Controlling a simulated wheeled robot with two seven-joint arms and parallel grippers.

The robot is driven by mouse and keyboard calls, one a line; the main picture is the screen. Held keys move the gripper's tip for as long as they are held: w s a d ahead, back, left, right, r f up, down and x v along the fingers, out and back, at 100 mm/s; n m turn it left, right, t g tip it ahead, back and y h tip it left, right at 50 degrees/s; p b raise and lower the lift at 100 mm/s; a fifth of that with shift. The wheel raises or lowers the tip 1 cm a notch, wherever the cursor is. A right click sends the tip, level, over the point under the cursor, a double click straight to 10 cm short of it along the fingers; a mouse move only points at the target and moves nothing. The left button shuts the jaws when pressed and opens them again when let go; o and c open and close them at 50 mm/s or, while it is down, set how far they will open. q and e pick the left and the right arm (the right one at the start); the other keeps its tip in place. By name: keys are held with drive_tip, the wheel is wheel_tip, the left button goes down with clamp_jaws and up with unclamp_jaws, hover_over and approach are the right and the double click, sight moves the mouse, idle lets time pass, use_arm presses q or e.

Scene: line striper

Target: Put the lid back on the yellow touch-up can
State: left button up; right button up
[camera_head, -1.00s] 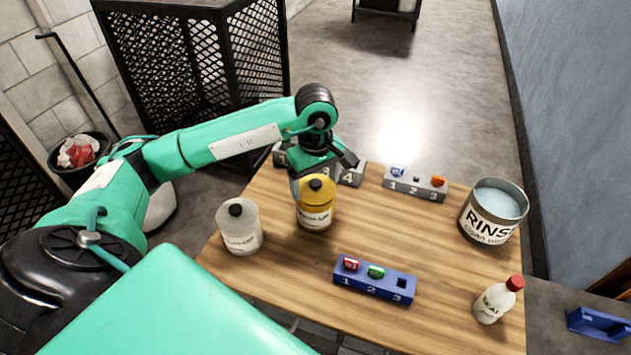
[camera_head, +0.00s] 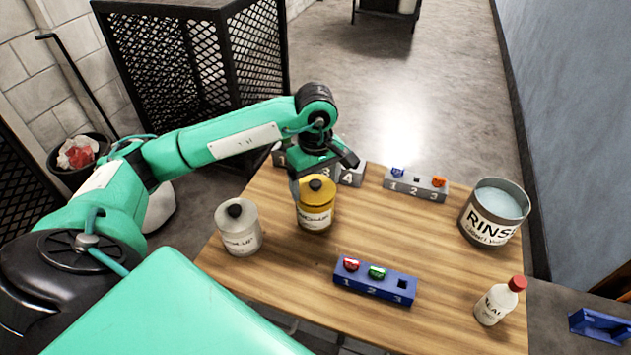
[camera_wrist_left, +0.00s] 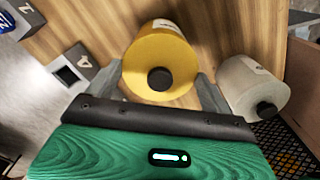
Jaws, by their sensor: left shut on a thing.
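The yellow touch-up can (camera_head: 317,218) stands upright near the table's far left edge, with a white label on its side. Its yellow lid with a black knob (camera_head: 316,184) is on top of the can; I cannot tell if it is fully seated. My left gripper (camera_head: 322,176) reaches down over the can and is shut on the yellow lid. In the left wrist view its two fingers (camera_wrist_left: 160,88) lie on either side of the yellow lid (camera_wrist_left: 160,58), with the black knob between them. My right gripper is not in view.
A white can with a black knob (camera_head: 239,230) stands just left of the yellow can. A blue numbered block (camera_head: 375,281), a grey numbered block (camera_head: 415,187), a rinse pot (camera_head: 492,213) and a red-capped bottle (camera_head: 498,302) also stand on the table. The table's middle (camera_head: 380,235) is clear.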

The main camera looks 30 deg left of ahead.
use_arm(q)
drive_tip(key=shift+f+b, duration=0.2)
drive_tip(key=shift+b, duration=0.6)
idle(1.0)
idle(0.4)
drive_tip(key=o, duration=0.8)
drive_tip(key=shift+o, duration=0.2)
drive_tip(key=shift+r, duration=0.1)
drive_tip(key=shift+r+p, duration=1.5)
drive_tip(key=shift+r, duration=1.95)
